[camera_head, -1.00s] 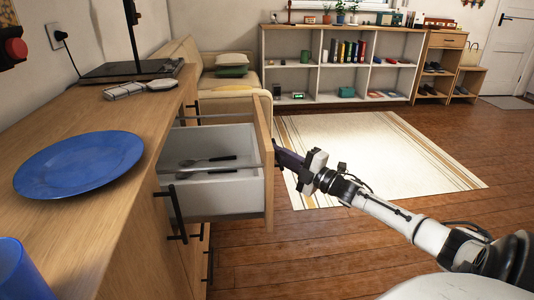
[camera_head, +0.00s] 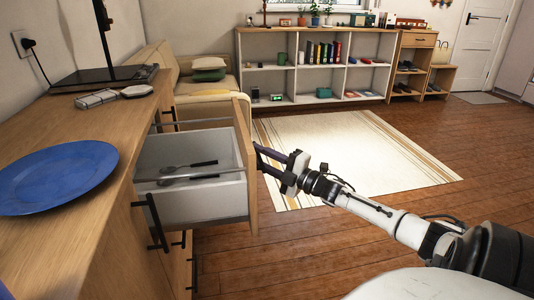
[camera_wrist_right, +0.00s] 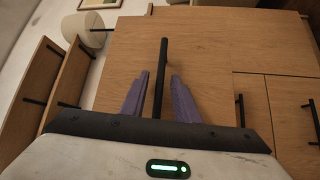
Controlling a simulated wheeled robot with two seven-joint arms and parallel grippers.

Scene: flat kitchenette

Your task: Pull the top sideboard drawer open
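The top sideboard drawer (camera_head: 205,205) stands well out from the sideboard (camera_head: 95,235) in the head view. Its grey-white box and wooden front panel (camera_head: 248,165) show, with cutlery inside. My right gripper (camera_head: 260,157) is at the outer face of that panel, its two fingers apart. In the right wrist view the dark bar handle (camera_wrist_right: 164,52) runs between the fingers of my right gripper (camera_wrist_right: 160,76), with a gap on both sides. The handle is hidden behind the panel in the head view. My left gripper is not in view.
A blue plate (camera_head: 60,178) lies on the sideboard top. Lower black handles (camera_head: 157,222) show on the sideboard front. A pale rug (camera_head: 350,150) and open wooden floor (camera_head: 300,245) lie to the right. A low shelf unit (camera_head: 310,75) stands at the back.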

